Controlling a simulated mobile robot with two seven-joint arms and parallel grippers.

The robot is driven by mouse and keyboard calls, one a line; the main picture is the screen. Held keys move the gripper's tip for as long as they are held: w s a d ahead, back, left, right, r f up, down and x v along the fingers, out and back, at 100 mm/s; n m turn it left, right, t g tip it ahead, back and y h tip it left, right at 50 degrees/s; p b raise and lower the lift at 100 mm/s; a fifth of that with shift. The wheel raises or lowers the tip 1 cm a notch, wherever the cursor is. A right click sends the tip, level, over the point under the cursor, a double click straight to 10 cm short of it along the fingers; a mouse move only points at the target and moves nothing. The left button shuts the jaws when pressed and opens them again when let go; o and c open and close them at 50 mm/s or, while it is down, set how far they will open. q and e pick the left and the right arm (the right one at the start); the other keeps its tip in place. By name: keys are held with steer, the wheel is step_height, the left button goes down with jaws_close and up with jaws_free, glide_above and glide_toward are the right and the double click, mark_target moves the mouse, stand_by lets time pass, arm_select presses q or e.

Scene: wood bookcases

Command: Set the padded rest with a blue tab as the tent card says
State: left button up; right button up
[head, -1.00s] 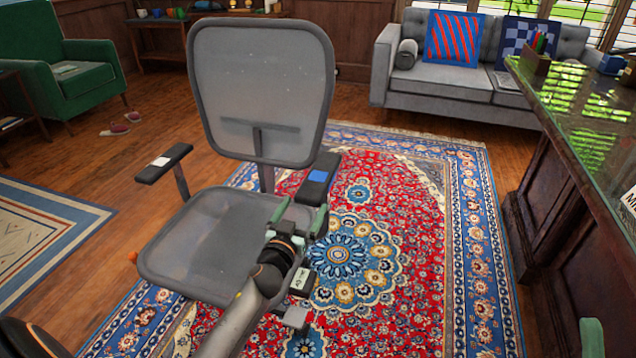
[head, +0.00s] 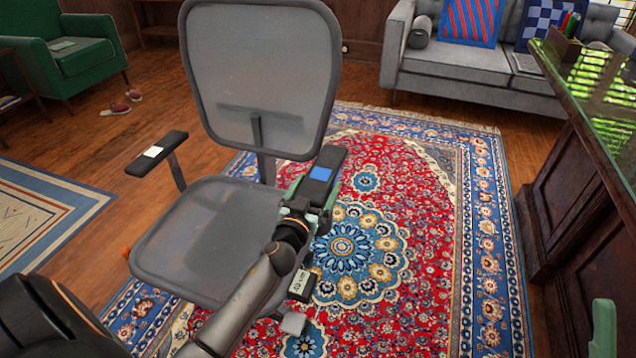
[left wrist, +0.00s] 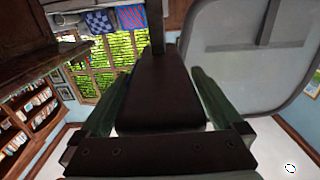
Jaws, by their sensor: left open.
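The padded rest with a blue tab (head: 323,172) is the dark right armrest of a grey mesh office chair (head: 215,235). My left gripper (head: 308,198) is at the near end of this rest. In the left wrist view the dark pad (left wrist: 160,95) lies between the two green fingers of my left gripper (left wrist: 160,105), which are open on either side of it. I cannot tell whether they touch it. A green finger of my right gripper (head: 603,328) shows at the lower right, apart from the chair. No tent card is readable now.
The chair's other armrest (head: 156,153) has a white tab. A red and blue patterned rug (head: 400,200) lies under the chair. A dark wood desk (head: 570,180) stands to the right, a grey sofa (head: 470,75) at the back and a green armchair (head: 75,60) at the back left.

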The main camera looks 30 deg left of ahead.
arm_select(q)
jaws_close()
stand_by(0.8)
